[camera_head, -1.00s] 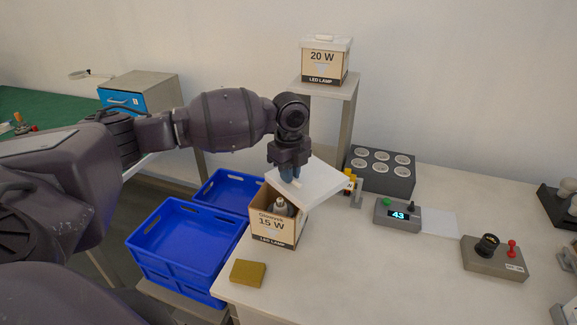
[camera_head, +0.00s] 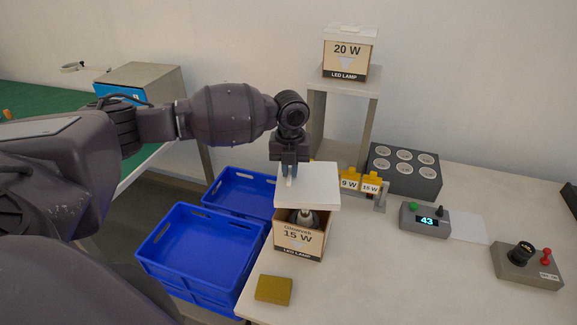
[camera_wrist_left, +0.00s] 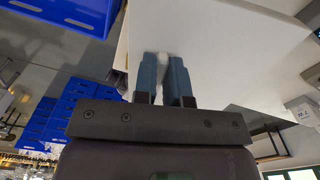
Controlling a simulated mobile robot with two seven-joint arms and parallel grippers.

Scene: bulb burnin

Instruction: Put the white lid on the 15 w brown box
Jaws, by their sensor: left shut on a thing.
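The brown 15 W box (camera_head: 299,240) stands upright on the white table, its top partly uncovered. A bulb (camera_head: 303,217) shows inside it. My left gripper (camera_head: 290,176) is shut on the white lid (camera_head: 315,186), holding it by a small white handle near its left side. The lid is over the back of the box opening, roughly level; whether it touches the box I cannot tell. In the left wrist view the gripper fingers (camera_wrist_left: 164,78) pinch the handle and the lid (camera_wrist_left: 215,50) spreads out beyond them. My right gripper is not in view.
Blue crates (camera_head: 200,248) stand left of the table. A mustard sponge-like block (camera_head: 273,290) lies in front of the box. A lidded 20 W box (camera_head: 346,58) sits on a raised shelf behind. A grey socket block (camera_head: 403,170) and control unit (camera_head: 425,219) stand to the right.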

